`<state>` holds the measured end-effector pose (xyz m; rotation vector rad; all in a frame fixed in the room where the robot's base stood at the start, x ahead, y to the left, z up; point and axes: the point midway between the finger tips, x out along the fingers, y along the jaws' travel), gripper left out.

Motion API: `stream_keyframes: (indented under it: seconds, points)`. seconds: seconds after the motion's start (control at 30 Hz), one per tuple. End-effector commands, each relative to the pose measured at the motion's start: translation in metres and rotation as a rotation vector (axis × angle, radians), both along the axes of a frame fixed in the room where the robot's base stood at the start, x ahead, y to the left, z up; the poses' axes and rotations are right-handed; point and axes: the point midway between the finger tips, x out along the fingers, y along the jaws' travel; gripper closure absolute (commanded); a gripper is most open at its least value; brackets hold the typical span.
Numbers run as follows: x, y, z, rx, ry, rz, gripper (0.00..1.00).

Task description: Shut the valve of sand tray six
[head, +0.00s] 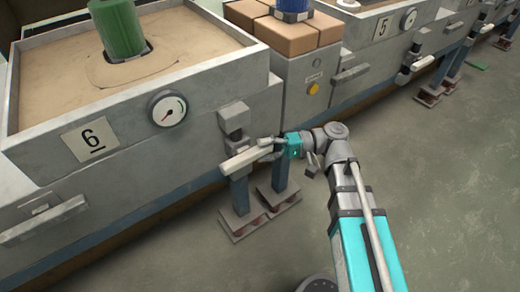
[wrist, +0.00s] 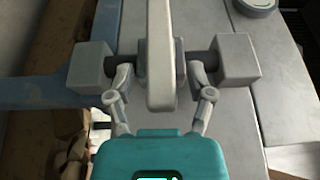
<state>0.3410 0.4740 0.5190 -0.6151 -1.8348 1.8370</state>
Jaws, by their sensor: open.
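Sand tray six (head: 215,75) is a grey metal box of sand with a "6" plate (head: 90,140) on its front. Its valve (head: 235,118) sits at the front right corner, with a pale lever handle (head: 245,159) that sticks out sideways below it. In the wrist view the handle (wrist: 160,65) runs up the middle, between two grey blocks of the valve (wrist: 235,60). My gripper (head: 274,144) is at the handle's right end in the head view. In the wrist view its fingers (wrist: 160,82) stand open, one on each side of the handle, with small gaps.
A gauge (head: 167,108) is on tray six's front, and a green cylinder (head: 120,28) stands in its sand. Tray five (head: 385,50) is further right. The floor (head: 450,180) at right is mostly clear.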

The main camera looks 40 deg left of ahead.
Motion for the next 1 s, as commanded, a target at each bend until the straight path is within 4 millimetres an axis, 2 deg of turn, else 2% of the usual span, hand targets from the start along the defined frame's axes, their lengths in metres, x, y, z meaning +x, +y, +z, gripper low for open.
stream_keyframes:
  seconds: [0.7, 1.0]
  points:
    - [0.071, -0.053, -0.001, -0.003, -0.002, -0.001, 0.31]
    - [0.086, -0.066, -0.001, -0.003, -0.002, 0.000, 0.31]
